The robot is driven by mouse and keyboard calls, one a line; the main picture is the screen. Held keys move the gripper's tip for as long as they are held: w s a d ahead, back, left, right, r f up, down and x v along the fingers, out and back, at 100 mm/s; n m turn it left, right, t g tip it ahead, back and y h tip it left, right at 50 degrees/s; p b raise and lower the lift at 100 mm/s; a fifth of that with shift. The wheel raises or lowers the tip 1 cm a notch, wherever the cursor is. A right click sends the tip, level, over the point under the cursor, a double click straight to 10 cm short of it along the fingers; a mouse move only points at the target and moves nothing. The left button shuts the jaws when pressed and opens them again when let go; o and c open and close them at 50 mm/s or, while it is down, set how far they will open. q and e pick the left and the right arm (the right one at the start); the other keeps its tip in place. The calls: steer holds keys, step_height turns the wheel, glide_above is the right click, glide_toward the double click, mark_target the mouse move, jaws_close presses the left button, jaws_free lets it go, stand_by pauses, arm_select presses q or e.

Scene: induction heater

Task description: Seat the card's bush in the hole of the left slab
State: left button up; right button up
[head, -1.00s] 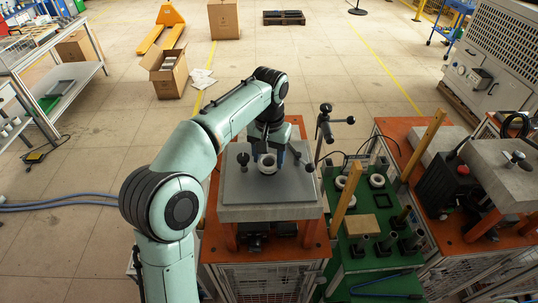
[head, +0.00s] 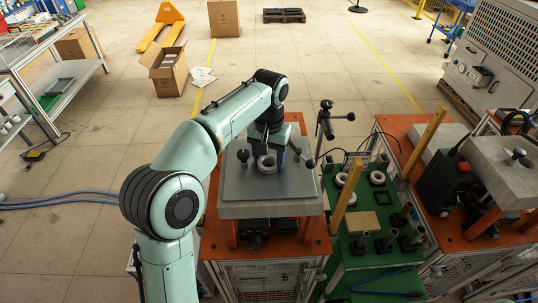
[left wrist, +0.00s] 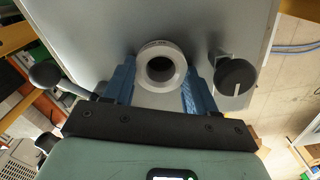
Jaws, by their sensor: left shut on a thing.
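The left slab (head: 240,205) is a pale block with a smooth grey top, on an orange-topped stand. My left gripper (head: 267,157) is low over its top. It is shut on a pale ring-shaped bush (head: 266,164). In the left wrist view the bush (left wrist: 145,70) lies between the two blue fingers, with a dark round opening in its middle. The slab's hole is hidden; I cannot tell whether the bush is in it or above it. My right gripper is not in view.
A black knob (head: 241,156) stands on the slab left of the bush. A dark clamp post with handles (head: 326,125) rises at its right edge. A green bench (head: 350,265) with several rings and cylinders is to the right, with upright wooden posts (head: 343,200).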

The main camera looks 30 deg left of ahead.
arm_select(q)
steer(key=o, duration=1.2)
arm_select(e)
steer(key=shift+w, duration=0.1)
arm_select(q)
steer(key=shift+w+r, duration=0.1)
steer(key=shift+r, duration=0.25)
step_height(320, 180, up, 13)
steer(key=p, duration=0.1)
steer(key=shift+d+f, duration=0.15)
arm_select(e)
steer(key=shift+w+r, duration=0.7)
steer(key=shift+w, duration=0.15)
